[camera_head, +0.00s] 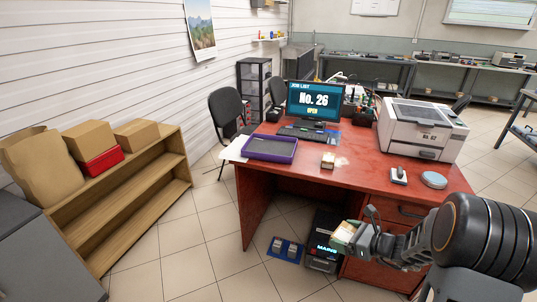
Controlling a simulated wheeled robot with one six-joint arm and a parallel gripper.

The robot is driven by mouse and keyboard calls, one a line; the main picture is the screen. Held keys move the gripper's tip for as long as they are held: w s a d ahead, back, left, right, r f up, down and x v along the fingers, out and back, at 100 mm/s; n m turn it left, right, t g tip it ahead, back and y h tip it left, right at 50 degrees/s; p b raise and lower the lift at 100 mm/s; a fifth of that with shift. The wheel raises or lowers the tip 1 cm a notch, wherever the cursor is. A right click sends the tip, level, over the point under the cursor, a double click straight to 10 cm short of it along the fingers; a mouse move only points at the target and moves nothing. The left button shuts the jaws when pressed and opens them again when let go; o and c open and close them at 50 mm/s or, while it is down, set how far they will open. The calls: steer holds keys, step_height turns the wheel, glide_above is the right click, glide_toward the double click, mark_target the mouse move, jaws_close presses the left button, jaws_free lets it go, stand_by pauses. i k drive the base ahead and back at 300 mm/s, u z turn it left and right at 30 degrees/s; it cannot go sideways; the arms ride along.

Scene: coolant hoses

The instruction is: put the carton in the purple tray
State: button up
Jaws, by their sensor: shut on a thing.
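The purple tray (270,157) lies on the left part of the red desk, its grey inside looking empty. My gripper (352,238) is at the lower right, in front of the desk and below the level of its top. It is shut on a small pale carton (342,234), which shows tan and whitish faces; the fingers hide part of it. The held carton is well apart from the tray, to its lower right. Another small tan box (328,160) with a pale top stands on the desk, right of the tray.
The red desk (370,178) also bears a monitor (314,101), a keyboard (302,133), a printer (421,130), a small white device (398,176) and a round blue-topped thing (434,180). A dark unit (324,240) stands under it.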

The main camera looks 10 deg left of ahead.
mark_target(282, 150)
steer(key=u, duration=0.6)
steer(key=i, duration=0.45)
steer(key=u, duration=0.85)
steer(key=i, duration=0.65)
steer(key=u, duration=0.1)
